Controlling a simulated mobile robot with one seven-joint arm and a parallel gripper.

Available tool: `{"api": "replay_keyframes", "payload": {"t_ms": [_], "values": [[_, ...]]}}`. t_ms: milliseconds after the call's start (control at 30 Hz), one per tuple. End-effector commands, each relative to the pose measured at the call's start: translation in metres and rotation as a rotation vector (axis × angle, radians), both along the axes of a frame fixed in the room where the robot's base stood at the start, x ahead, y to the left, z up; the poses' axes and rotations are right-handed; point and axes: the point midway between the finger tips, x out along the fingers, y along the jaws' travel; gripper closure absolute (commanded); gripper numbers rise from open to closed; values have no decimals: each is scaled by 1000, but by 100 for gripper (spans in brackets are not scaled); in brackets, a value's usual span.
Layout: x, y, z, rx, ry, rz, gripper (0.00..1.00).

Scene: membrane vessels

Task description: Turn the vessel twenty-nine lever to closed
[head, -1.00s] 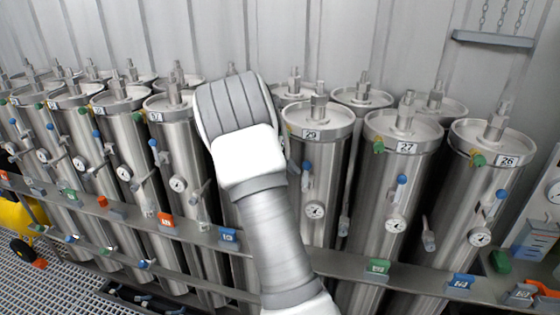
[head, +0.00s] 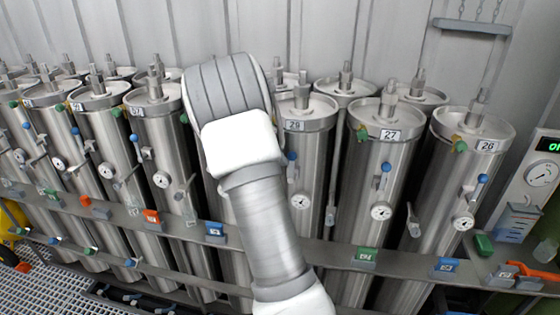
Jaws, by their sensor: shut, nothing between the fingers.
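Vessel twenty-nine (head: 312,165) is a tall steel cylinder right of centre, with a "29" label on its collar. Its left side is partly hidden by my arm. A blue knob (head: 292,156) shows on its front beside my arm, above a round white gauge (head: 298,201). The lever's full shape and angle are too small and too covered to tell. My white and grey arm rises through the middle of the head view, left of and in front of this vessel. My gripper is not visible; the arm hides it or it is out of frame.
Vessel 27 (head: 383,165) and vessel 26 (head: 462,170) stand to the right, with similar knobs and gauges. More vessels stand to the left. A grey rail (head: 400,262) with coloured tags runs across their front. A panel with a green display (head: 548,145) is at the far right.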

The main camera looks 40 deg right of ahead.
Motion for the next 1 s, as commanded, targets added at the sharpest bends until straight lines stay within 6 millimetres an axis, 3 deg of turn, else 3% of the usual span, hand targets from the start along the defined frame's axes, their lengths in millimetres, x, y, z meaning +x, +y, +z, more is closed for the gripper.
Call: {"api": "replay_keyframes", "payload": {"t_ms": [467,1000], "values": [[-12,-10,0,88,-102,-7,100],[-43,-38,-6,396,-472,-11,100]]}}
